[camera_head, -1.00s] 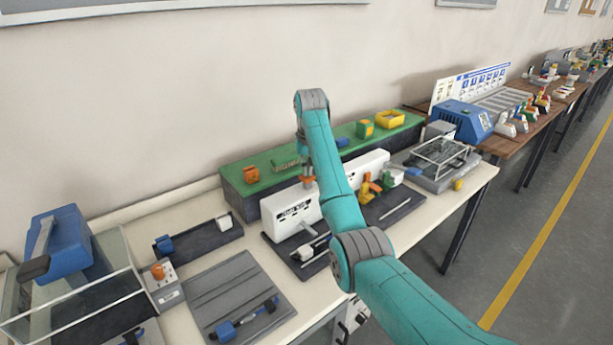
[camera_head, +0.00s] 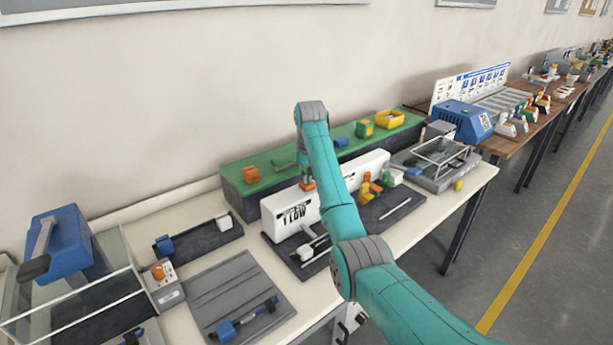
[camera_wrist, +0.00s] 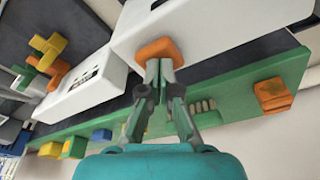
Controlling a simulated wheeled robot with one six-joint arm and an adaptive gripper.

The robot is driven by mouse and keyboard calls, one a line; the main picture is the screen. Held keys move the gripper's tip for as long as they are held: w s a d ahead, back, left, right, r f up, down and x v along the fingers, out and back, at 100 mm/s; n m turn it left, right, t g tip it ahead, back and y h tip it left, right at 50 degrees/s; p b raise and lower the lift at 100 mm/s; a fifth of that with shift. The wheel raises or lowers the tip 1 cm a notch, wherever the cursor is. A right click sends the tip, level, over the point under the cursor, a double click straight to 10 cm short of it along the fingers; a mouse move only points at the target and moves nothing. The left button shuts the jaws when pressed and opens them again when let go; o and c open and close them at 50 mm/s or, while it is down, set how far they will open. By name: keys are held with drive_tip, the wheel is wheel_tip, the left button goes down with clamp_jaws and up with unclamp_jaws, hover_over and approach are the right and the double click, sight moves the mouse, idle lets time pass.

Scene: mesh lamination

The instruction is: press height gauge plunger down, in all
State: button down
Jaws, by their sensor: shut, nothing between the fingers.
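The height gauge is a white upright block (camera_head: 288,216) with dark lettering, on a dark base on the bench. Its orange plunger (camera_head: 307,186) shows at the block's top right beside my arm; it also shows in the wrist view (camera_wrist: 160,48), on the white block (camera_wrist: 205,25). My gripper (camera_wrist: 159,66) is shut and empty, with its fingertips at the near edge of the orange plunger, apparently touching it. In the head view my arm hides most of the gripper. How far the plunger is pushed in cannot be seen clearly.
A green-topped shelf (camera_head: 262,181) with several small blocks runs behind the gauge. Orange, yellow and green pieces (camera_head: 370,187) stand at right by a second white block (camera_head: 373,162). A white part (camera_head: 306,253) lies in front. A grey plate (camera_head: 250,273) lies front left.

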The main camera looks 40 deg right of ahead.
drive_tip(key=w+v, duration=0.1)
drive_tip(key=v, duration=0.6)
drive_tip(key=shift+w+d+r, duration=0.15)
drive_tip(key=shift+d+r, duration=0.2)
drive_tip(key=shift+r, duration=0.2)
idle(0.8)
